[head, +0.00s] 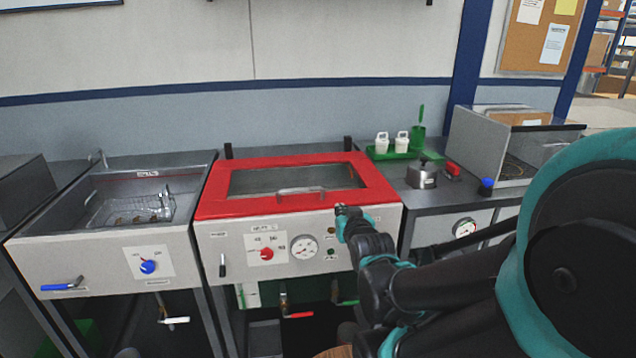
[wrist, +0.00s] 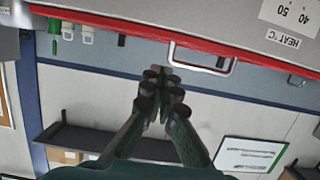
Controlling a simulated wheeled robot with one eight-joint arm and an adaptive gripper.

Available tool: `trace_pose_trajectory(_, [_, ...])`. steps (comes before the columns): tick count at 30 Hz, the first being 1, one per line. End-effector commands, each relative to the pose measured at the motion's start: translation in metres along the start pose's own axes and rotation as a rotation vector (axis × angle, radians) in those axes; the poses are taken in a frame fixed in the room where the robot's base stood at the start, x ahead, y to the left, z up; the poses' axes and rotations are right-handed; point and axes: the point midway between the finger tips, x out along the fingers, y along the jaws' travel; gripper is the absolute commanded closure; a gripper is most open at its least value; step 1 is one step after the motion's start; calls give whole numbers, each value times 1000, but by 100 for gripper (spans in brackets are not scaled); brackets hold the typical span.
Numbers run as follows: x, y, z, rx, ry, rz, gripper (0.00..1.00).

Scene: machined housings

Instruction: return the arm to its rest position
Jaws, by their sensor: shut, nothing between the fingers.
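My gripper (head: 345,212) is at the end of my black and teal arm (head: 430,285), which reaches in from the right in the head view. It is in front of the right part of the red-lidded machine (head: 215,198). In the wrist view the fingers of my gripper (wrist: 164,80) are together with nothing between them. The lid is down, and its metal handle (head: 300,191) lies to the left of the gripper in the head view.
A sink unit with a wire basket (head: 128,210) stands left. On the right counter are a green tray with white bottles (head: 402,141), a metal pot (head: 422,176) and a grey open-topped box (head: 485,140). The red-lidded machine's front has a red knob (head: 267,254) and a gauge (head: 304,247).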

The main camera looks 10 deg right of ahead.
Motion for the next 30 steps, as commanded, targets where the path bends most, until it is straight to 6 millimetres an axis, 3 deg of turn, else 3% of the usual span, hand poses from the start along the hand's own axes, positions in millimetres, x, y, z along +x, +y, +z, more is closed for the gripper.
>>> trace_pose_trajectory(7, [-10,-1,84,1,-386,-4,100])
trace_pose_trajectory(12, [-44,0,142,3,-696,-3,100])
trace_pose_trajectory(15, [-64,0,164,4,-832,-1,100])
trace_pose_trajectory(21, [-87,0,181,5,-964,1,100])
trace_pose_trajectory(30, [-88,0,182,5,-966,1,100])
